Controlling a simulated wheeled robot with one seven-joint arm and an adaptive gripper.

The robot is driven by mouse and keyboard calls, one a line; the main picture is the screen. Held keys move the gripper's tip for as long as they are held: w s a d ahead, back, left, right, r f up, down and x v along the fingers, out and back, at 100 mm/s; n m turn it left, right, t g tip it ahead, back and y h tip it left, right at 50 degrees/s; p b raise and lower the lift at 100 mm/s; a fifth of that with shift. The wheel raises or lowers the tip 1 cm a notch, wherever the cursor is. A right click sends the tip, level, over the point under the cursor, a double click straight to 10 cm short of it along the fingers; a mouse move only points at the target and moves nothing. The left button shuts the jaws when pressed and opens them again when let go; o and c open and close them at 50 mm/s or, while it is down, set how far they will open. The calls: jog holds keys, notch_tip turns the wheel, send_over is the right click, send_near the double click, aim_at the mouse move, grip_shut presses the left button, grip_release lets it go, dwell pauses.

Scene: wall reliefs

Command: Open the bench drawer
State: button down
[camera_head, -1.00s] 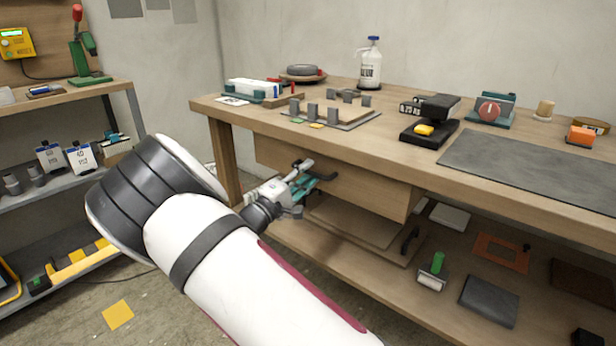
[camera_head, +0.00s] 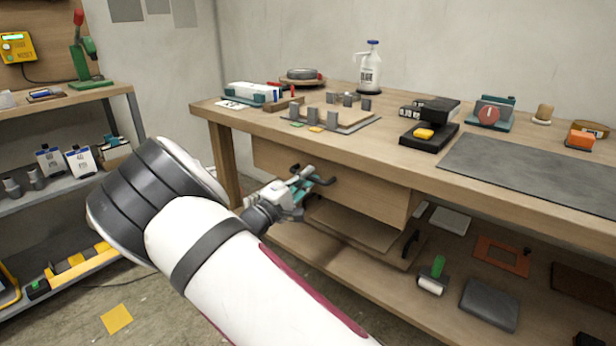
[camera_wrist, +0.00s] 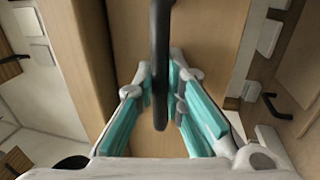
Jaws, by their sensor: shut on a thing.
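The bench drawer (camera_head: 365,192) is a plain wooden front under the left part of the workbench top. Its dark bar handle (camera_head: 324,181) stands out from the front. My gripper (camera_head: 303,183) reaches the handle from the left, its teal-padded fingers shut on it. In the wrist view the black handle (camera_wrist: 160,50) runs between the two fingers of my gripper (camera_wrist: 163,100), with the wooden drawer front (camera_wrist: 205,35) behind.
The workbench (camera_head: 230,115) carries a bottle (camera_head: 369,70), a black stamp device (camera_head: 430,122) and a dark mat (camera_head: 530,170). A lower shelf (camera_head: 375,285) holds a green-handled roller (camera_head: 433,272) and flat plates. A shelving rack (camera_head: 75,105) stands left.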

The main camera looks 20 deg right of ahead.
jog(key=r+p+v, duration=0.2)
jog(key=v, duration=1.2)
jog(key=r+p+v, duration=0.1)
jog(key=r+v, duration=0.2)
jog(key=v, duration=1.1)
jog(key=shift+s+a+p, duration=0.35)
jog(key=shift+p, duration=0.05)
jog(key=shift+r, duration=0.15)
jog(key=c, duration=1.7)
grip_release()
jog(key=shift+o, duration=0.2)
jog(key=v, duration=1.2)
